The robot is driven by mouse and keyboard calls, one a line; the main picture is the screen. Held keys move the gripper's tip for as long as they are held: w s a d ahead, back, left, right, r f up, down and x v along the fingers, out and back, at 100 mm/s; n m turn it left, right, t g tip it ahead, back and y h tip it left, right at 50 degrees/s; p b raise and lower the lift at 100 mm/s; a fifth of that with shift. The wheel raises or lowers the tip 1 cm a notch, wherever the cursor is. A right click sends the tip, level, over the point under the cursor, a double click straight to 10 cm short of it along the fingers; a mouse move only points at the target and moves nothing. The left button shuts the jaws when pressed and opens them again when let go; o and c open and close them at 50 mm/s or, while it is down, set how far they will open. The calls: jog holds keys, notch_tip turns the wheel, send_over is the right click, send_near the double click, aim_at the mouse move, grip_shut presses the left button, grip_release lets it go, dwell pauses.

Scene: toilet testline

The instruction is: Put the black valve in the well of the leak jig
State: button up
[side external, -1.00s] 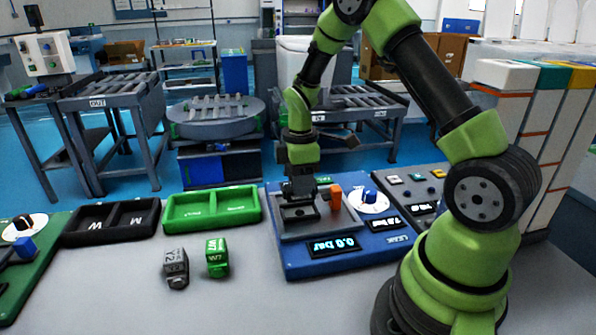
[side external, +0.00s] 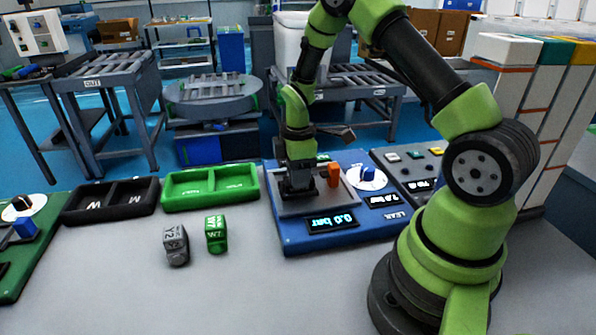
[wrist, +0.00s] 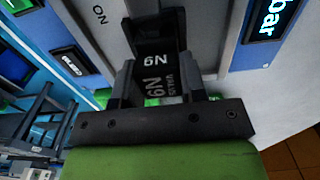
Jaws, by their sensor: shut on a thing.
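The black valve (wrist: 158,82), marked N9, is held between the fingers of my gripper (wrist: 163,88) in the wrist view. In the side view my gripper (side external: 297,182) is low over the grey plate of the blue leak jig (side external: 290,240), left of its orange part (side external: 334,174). The valve is a dark shape under the fingers there, and the well is hidden behind it. I cannot tell how deep the valve sits in the well. The jig's display (side external: 331,221) reads 0.0 bar.
A grey button panel (side external: 415,170) is right of the jig. The front table is clear.

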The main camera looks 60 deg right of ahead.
jog(key=shift+f, duration=0.2)
jog(key=o, duration=1.1)
notch_tip(320, 180, up, 10)
jog(key=shift+f, duration=0.2)
jog(key=s+a+r+m+t, duration=0.25)
jog(key=a+r, duration=0.25)
jog(key=r, duration=0.3)
jog(key=s+a+r+m+t, duration=0.1)
jog(key=s+a+r+m, duration=0.1)
jog(key=s+a+m, duration=0.1)
jog(key=s+a+r+m+t+y, duration=0.1)
jog(key=s+a+r+m+t, duration=0.1)
jog(key=s, duration=0.4)
jog(key=s+a+r+m+t+y, duration=0.1)
jog(key=s+a+r+m, duration=0.3)
jog(key=m, duration=0.1)
jog(key=shift+s+m+t, duration=0.25)
jog(key=shift+s+t, duration=0.05)
jog(key=shift+t, duration=0.05)
